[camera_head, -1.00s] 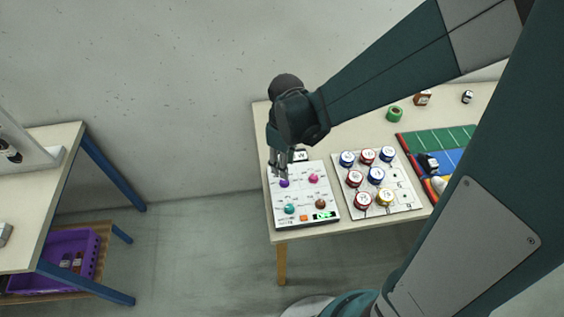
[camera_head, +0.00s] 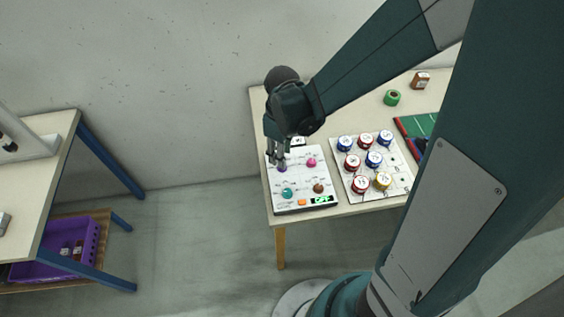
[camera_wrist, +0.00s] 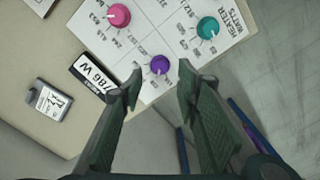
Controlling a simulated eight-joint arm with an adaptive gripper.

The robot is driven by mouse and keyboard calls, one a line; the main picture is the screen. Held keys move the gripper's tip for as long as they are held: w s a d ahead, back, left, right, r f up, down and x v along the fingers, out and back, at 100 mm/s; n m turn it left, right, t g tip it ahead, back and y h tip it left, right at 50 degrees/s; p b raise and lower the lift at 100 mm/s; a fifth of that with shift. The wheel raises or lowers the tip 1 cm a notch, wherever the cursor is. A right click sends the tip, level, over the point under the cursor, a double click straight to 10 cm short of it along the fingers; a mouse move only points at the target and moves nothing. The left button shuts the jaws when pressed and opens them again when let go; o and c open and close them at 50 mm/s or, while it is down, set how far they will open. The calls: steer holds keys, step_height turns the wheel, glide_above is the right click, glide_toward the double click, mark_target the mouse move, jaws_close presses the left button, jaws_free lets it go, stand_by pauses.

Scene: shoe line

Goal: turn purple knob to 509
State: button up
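The purple knob (camera_wrist: 159,65) sits on a white panel (camera_wrist: 183,14) marked with numbers around each knob. In the wrist view my gripper (camera_wrist: 158,78) is open, with its two fingertips to either side of the purple knob's near edge and nothing held. In the head view my gripper (camera_head: 279,158) is above the purple knob (camera_head: 281,169), which it partly hides. The pink knob (camera_wrist: 119,16) and teal knob (camera_wrist: 208,27) are on the same panel.
A brown knob (camera_head: 318,188) and orange button (camera_head: 302,202) are on the panel. A board of red, blue and yellow round pieces (camera_head: 353,191) lies to the right.

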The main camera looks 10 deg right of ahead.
steer(key=shift+f+b, duration=0.3)
steer(key=shift+f, duration=2.3)
steer(key=c, duration=0.9)
